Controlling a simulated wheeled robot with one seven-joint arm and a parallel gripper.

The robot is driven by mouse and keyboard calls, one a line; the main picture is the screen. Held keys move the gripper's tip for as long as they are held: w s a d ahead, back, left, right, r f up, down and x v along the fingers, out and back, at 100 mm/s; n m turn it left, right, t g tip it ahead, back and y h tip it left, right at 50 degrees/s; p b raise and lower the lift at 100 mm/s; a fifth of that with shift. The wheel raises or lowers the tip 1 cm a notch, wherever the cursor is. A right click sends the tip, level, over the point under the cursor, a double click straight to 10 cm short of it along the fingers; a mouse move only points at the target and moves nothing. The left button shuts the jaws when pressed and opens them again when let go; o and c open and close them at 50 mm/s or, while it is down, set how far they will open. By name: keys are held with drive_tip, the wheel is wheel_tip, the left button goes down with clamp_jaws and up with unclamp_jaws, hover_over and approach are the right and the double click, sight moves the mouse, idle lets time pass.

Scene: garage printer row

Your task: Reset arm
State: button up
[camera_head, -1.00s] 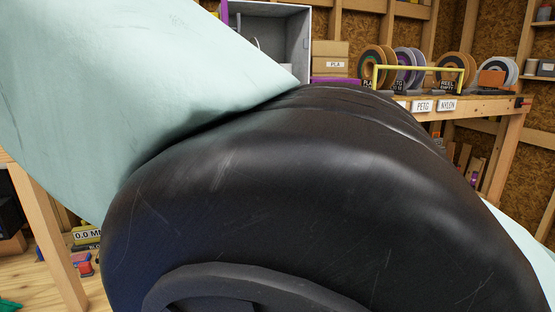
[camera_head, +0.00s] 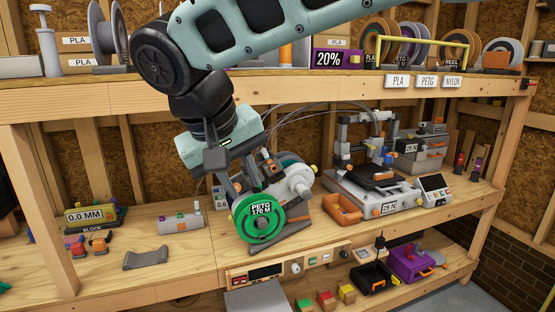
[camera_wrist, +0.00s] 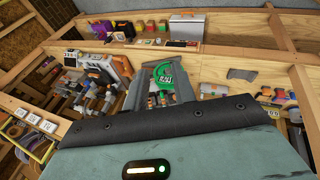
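My arm crosses the top of the head view. It reaches down to my gripper (camera_head: 243,188), which points down at the middle shelf of the bench. In the wrist view my gripper (camera_wrist: 163,90) has its two grey fingers apart, with nothing clearly held between them. A green spool marked PETG 170 M (camera_head: 258,216) stands upright on a grey machine just below and in front of the fingers. The spool also shows beyond the fingertips in the wrist view (camera_wrist: 166,73). Whether the fingers touch the machine behind it cannot be told.
A printer (camera_head: 372,165) and an orange bin (camera_head: 342,208) stand right of the spool. A grey cradle (camera_head: 146,258) and a 0.0 MM gauge (camera_head: 90,214) lie left. The upper shelf (camera_head: 300,88) runs behind my arm. A purple box (camera_head: 410,262) sits low right.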

drive_tip(key=s+d+f+n+g+y+b, duration=0.1)
drive_tip(key=s+d+f+b, duration=0.3)
drive_tip(key=s+d+f, duration=0.6)
drive_tip(key=s+d+f+n+g+y+b, duration=0.1)
drive_tip(key=s+d+f+b, duration=0.4)
drive_tip(key=s+d+f, duration=0.5)
wheel_tip(320, 180, down, 6)
drive_tip(key=g+y, duration=0.1)
drive_tip(key=g, duration=0.1)
drive_tip(key=shift+s+r+n+g, duration=0.15)
drive_tip(key=shift+s+n+g, duration=0.15)
drive_tip(key=shift+d, duration=0.1)
